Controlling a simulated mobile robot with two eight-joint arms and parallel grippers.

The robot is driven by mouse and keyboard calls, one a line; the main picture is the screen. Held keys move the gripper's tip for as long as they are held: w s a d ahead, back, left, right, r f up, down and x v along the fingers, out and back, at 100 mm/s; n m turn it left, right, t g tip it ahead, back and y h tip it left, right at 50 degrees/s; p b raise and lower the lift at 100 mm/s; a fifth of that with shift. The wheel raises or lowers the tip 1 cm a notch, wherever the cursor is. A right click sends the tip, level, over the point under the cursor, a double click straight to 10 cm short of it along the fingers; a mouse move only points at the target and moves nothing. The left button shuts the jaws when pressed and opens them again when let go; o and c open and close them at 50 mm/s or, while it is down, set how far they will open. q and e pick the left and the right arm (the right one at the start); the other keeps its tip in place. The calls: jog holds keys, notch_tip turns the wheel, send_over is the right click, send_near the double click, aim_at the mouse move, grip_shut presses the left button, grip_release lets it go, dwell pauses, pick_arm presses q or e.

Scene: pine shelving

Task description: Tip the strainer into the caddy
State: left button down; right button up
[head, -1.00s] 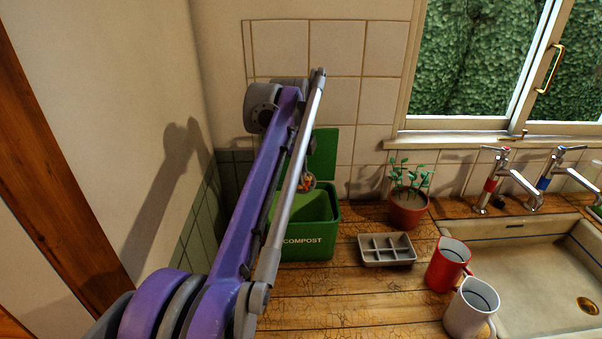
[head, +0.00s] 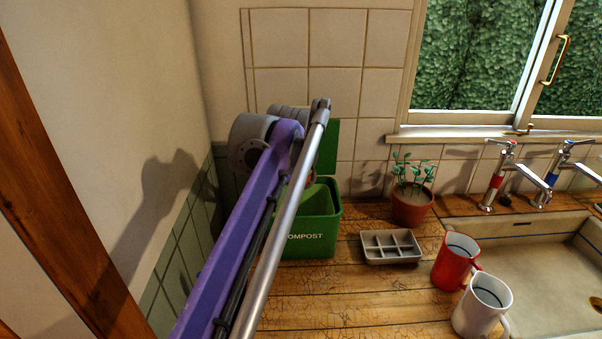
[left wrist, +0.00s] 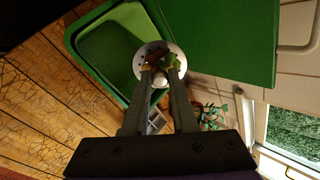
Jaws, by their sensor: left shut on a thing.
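The green compost caddy (head: 312,239) stands on the wooden worktop against the back left corner, its lid (head: 330,150) raised behind it. In the left wrist view the caddy's rim (left wrist: 87,62) and open lid (left wrist: 225,35) fill the upper part. My left gripper (left wrist: 161,73) is shut on the strainer (left wrist: 181,56), a small pale round thing with dark reddish and green scraps showing in it. It is held over or close to the caddy's opening; its exact height and tilt are unclear. In the head view my left arm hides most of the gripper and strainer. My right gripper is out of view.
A grey sectioned tray (head: 391,258) and a potted seedling (head: 411,207) stand right of the caddy. A red mug (head: 453,263) and a white mug (head: 482,309) stand by the sink (head: 560,270). A wall (head: 110,110) closes the left side.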

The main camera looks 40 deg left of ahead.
pick_arm(q)
jog(key=t+y+b, duration=0.1)
jog(key=b, duration=0.1)
jog(key=f+t+y+b, duration=0.1)
jog(key=t+b, duration=0.1)
jog(key=s+f+t+y+b, duration=0.1)
jog(key=t+y+b, duration=0.1)
jog(key=shift+d+b, duration=0.35)
jog(key=shift+b, duration=0.05)
dwell(0.6)
dwell(1.1)
